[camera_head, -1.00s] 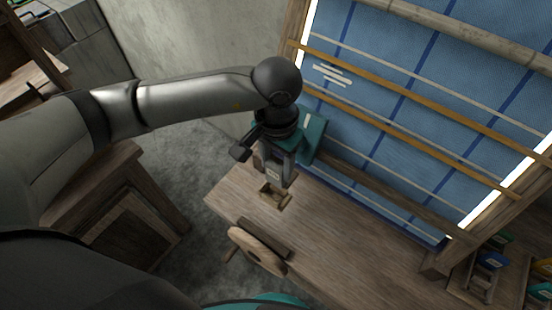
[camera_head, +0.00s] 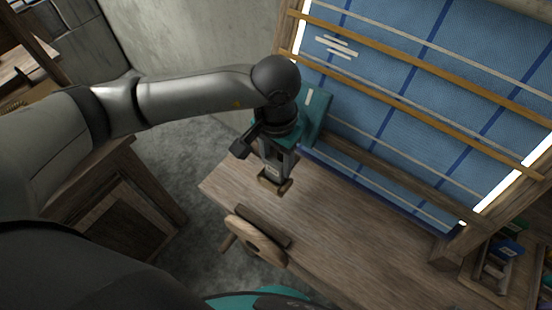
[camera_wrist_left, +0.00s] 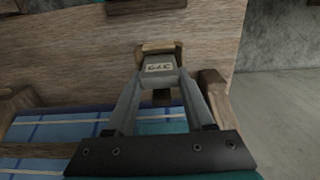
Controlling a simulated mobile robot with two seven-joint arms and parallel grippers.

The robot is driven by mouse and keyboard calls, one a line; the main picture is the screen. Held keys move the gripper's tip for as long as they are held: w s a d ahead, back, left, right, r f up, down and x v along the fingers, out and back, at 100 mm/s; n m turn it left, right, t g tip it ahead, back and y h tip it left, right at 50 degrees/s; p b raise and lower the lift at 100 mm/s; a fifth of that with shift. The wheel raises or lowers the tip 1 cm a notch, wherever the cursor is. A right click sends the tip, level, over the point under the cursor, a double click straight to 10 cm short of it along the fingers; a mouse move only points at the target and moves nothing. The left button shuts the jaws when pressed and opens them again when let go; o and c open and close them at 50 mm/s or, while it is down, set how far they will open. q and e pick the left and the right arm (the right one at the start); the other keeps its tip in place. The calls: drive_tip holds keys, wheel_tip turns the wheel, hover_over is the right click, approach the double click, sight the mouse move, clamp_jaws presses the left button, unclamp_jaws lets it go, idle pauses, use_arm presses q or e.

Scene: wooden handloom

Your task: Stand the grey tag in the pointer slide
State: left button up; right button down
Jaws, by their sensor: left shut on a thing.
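The grey tag (camera_wrist_left: 158,76), with a pale lettered label, is held between the fingertips of my left gripper (camera_wrist_left: 160,84) in the left wrist view. In the head view my left gripper (camera_head: 274,178) points down at the left end of the bench, shut on the tag (camera_head: 273,171). The wooden pointer slide (camera_wrist_left: 160,46) shows just around and beyond the tag's end, and in the head view the slide (camera_head: 268,186) lies right under the fingertips. The tag's end is at the slide; I cannot tell how deep it sits. My right gripper is out of view.
The wooden bench top (camera_head: 340,240) is clear to the right. The loom's blue cloth (camera_head: 400,60) rises behind, with wooden bars. A tray of coloured things (camera_head: 500,262) is at the right.

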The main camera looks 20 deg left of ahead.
use_arm(q)
drive_tip(key=shift+f, duration=0.25)
drive_tip(key=o, duration=1.4)
drive_tip(key=shift+c, duration=0.2)
drive_tip(key=shift+r, duration=0.1)
wheel_tip(320, 180, up, 15)
drive_tip(key=shift+b, duration=0.3)
